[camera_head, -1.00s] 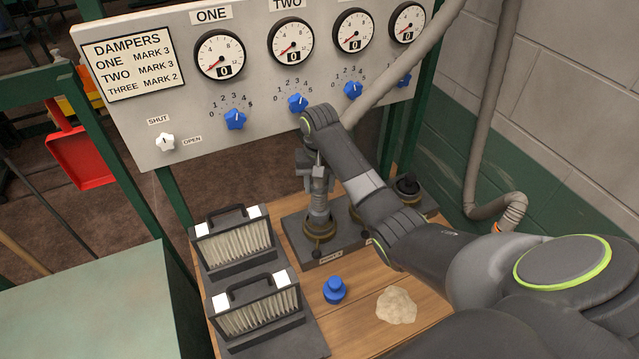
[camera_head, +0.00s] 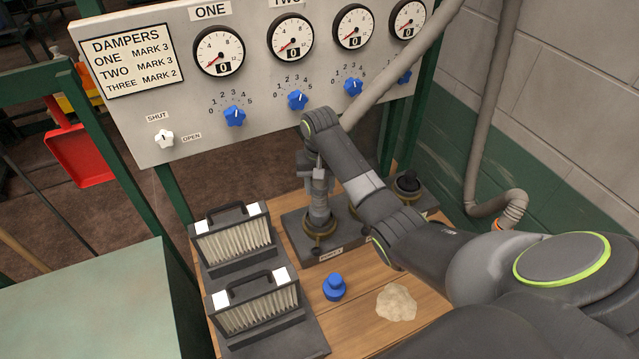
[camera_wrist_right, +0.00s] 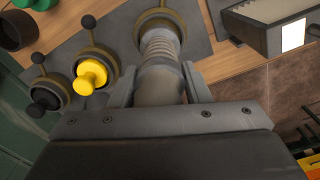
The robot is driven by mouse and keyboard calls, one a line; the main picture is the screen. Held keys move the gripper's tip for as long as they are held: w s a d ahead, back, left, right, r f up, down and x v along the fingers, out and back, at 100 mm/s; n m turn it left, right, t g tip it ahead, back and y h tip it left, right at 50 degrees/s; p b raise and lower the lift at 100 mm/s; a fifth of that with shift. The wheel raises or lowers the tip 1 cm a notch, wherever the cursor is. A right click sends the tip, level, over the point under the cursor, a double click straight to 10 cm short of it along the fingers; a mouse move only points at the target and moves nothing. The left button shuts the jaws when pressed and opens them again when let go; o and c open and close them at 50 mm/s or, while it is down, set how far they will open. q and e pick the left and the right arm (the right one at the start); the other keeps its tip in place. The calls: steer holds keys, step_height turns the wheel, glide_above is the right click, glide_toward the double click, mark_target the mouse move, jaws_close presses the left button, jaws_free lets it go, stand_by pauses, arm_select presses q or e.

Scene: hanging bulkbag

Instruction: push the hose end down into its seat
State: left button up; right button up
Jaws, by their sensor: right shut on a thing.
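The grey ribbed hose end (camera_head: 320,205) stands roughly upright over a brass-ringed seat (camera_head: 319,231) on the grey manifold block (camera_head: 296,226). My right gripper (camera_head: 318,180) is shut on the hose end from above. In the right wrist view the hose end (camera_wrist_right: 160,75) runs between the two fingers of my right gripper (camera_wrist_right: 160,88), and its far end meets the seat's ring (camera_wrist_right: 160,18). I cannot tell how deep it sits. My left gripper is not in view.
Two pleated filters (camera_head: 232,240) stand left of the block. A blue knobbed plug (camera_head: 334,287) and a pale lump (camera_head: 396,303) lie on the wooden bench in front. The damper panel (camera_head: 180,60) rises behind. A yellow plug (camera_wrist_right: 90,75) fills a neighbouring seat.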

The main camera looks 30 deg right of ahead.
mark_target(320, 203)
steer(key=shift+f, duration=1.45)
stand_by(0.3)
steer(key=o, duration=1.4)
